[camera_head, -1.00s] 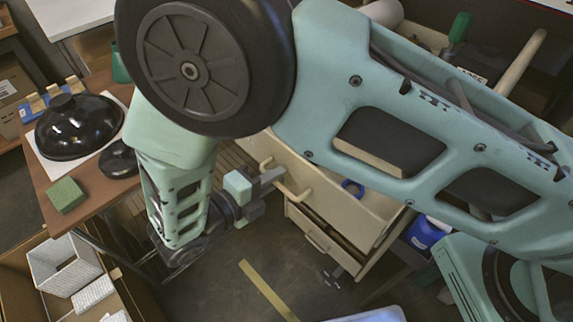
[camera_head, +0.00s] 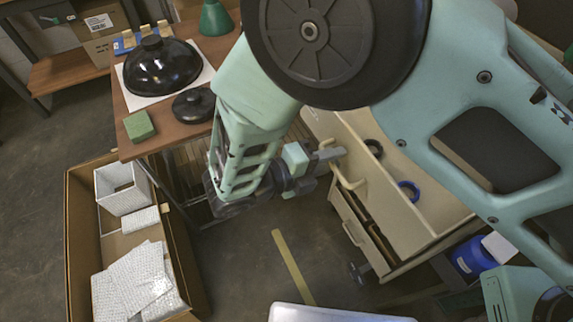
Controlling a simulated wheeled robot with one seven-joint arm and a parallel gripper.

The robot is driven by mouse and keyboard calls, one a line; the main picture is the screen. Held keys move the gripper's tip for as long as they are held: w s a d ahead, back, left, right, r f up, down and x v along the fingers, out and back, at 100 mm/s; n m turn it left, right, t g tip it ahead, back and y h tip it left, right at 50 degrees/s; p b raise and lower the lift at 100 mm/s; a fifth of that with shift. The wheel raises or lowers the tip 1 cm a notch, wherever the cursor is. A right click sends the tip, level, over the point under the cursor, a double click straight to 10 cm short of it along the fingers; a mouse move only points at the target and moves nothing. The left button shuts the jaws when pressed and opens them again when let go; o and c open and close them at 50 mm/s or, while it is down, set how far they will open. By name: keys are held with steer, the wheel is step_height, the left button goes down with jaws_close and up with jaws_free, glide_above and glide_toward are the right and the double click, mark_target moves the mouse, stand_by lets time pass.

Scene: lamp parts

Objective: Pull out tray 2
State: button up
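A long cream tray (camera_head: 392,165) extends out of the cream drawer unit at right of centre. It is open on top, with a blue ring (camera_head: 409,190) and a dark ring (camera_head: 374,148) inside. A curved cream handle (camera_head: 350,181) is on its near end. My gripper (camera_head: 329,154) is at this handle, with its grey fingers overlapping the handle's upper end. Whether the fingers are closed on it is too small to tell. My arm hides the far part of the tray. No number shows on the tray.
Lower drawers (camera_head: 357,230) sit below the tray. A wooden table (camera_head: 172,131) at left holds a black dome (camera_head: 162,68), a black disc (camera_head: 193,106) and a green block (camera_head: 139,126). A cardboard box (camera_head: 77,225) with white items stands below. Open floor (camera_head: 240,260) lies between.

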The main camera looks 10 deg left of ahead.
steer(key=b+v, duration=0.2)
steer(key=v, duration=1.5)
steer(key=shift+a+b, duration=0.25)
steer(key=shift+b, duration=0.1)
steer(key=shift+s, duration=0.1)
steer(key=w+d+r+m+g+y, duration=0.2)
steer(key=w+d+r+m+g, duration=0.1)
steer(key=d+r+m+g, duration=0.3)
steer(key=s+d+r+m+g+y+p, duration=0.1)
steer(key=d+m+y, duration=0.3)
steer(key=m, duration=0.5)
steer(key=s+d+r+m+g+y+p, duration=0.1)
steer(key=s+d+r+m+y, duration=0.2)
steer(key=d+m, duration=0.5)
steer(key=s+d+r+m+y+p, duration=0.1)
steer(key=s+d+r+m+y, duration=0.1)
steer(key=d+m+y, duration=0.2)
steer(key=d+m, duration=0.3)
steer(key=m, duration=0.5)
steer(key=shift+r+g+y, duration=0.3)
steer(key=shift+g, duration=0.1)
